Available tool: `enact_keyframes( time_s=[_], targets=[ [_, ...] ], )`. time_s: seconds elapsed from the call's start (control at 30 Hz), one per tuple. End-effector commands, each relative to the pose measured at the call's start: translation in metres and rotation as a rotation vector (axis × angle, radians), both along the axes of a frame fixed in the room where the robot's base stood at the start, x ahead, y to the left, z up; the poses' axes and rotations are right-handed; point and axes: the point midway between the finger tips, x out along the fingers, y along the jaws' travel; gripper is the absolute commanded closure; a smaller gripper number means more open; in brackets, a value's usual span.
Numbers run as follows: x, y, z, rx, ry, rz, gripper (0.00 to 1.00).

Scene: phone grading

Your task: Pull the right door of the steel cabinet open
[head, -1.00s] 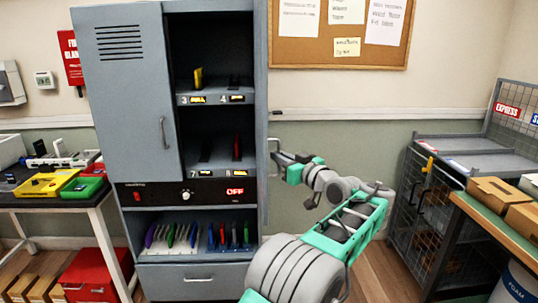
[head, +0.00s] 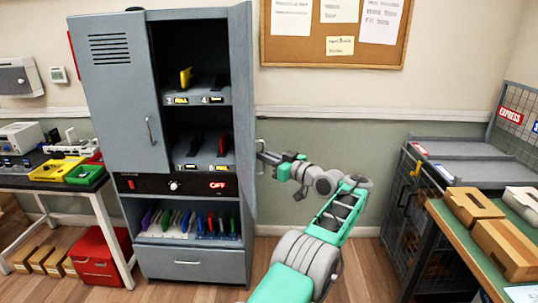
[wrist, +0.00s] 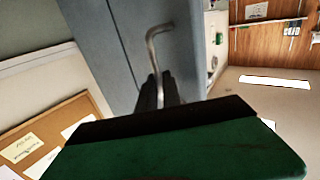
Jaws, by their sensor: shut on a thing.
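The steel cabinet (head: 194,254) stands left of centre in the head view. Its left door (head: 122,100) is shut. Its right door (head: 243,110) stands swung open, seen nearly edge-on at the cabinet's right side, and the shelves behind it show. My gripper (head: 263,153) is at the outer side of the right door. In the wrist view, the bent metal door handle (wrist: 157,50) runs down between my dark fingers (wrist: 160,92), which are shut on it. The fingertips are partly hidden by the green gripper body in the wrist view.
The open shelves hold several upright phones (head: 185,77). A wire cage cart (head: 420,215) and a bench with cardboard boxes (head: 505,245) are at right. Floor before the cabinet is partly clear.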

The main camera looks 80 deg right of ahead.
Motion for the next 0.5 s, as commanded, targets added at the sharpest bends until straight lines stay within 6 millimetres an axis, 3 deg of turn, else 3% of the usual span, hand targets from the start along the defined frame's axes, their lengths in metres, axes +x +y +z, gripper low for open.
enact_keyframes(
  time_s=[0.3,0.33,0.5],
  targets=[
    [-0.0018,-0.0013,-0.0025,0.004,-0.001,-0.005,1.0],
    [-0.0021,-0.0014,-0.0024,0.004,-0.001,-0.006,0.9],
    [-0.0044,-0.0015,-0.0018,0.003,-0.001,-0.008,0.76]
  ],
)
